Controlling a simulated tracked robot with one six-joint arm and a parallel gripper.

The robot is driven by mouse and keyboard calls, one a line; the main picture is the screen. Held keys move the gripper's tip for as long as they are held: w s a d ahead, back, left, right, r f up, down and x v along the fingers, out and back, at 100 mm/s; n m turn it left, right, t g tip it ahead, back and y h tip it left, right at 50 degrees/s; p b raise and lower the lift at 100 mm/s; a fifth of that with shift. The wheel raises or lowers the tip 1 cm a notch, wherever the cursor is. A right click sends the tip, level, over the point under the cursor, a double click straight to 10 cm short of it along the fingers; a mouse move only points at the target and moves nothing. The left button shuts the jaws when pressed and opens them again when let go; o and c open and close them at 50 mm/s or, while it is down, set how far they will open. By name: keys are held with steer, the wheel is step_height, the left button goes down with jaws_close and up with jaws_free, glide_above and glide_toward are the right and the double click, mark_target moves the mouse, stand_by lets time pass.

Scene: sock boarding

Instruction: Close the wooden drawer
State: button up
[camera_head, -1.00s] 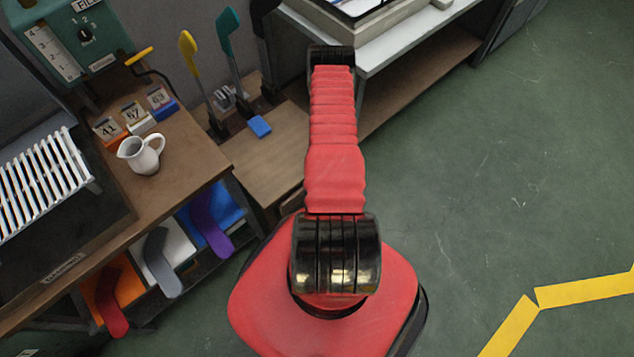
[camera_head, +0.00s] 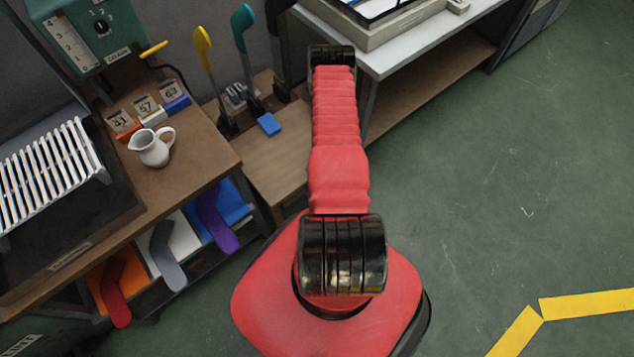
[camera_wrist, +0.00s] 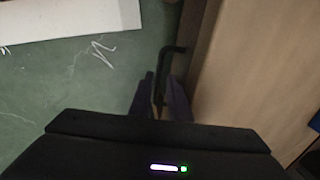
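In the wrist view, a pale wooden panel (camera_wrist: 250,70), apparently the drawer, fills the right side. A black bar handle (camera_wrist: 166,62) stands off its left edge. My gripper (camera_wrist: 160,82) has its two dark fingers apart, with the lower part of the handle seeming to lie between them; I cannot tell whether they touch it. In the head view, my red arm hides the gripper. A low wooden surface (camera_head: 275,165) shows left of the arm, with its front edge partly covered; how far the drawer stands out cannot be told.
The brown table (camera_head: 205,150) at left carries a white jug (camera_head: 151,147) and a slatted rack (camera_head: 50,165). Orange, white and blue bins hold coloured sock shapes below. A white-topped bench (camera_head: 400,50) stands behind my arm. Green floor (camera_head: 500,180) is clear at right.

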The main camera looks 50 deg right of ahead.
steer(key=shift+w+d+r, duration=0.1)
steer(key=shift+w+d, duration=0.1)
steer(key=shift+w, duration=0.05)
steer(key=shift+r, duration=0.6)
step_height(320, 180, up, 6)
steer(key=s, duration=0.1)
steer(key=shift+s+a+r, duration=0.2)
steer(key=shift+s+a, duration=0.1)
steer(key=shift+s, duration=0.1)
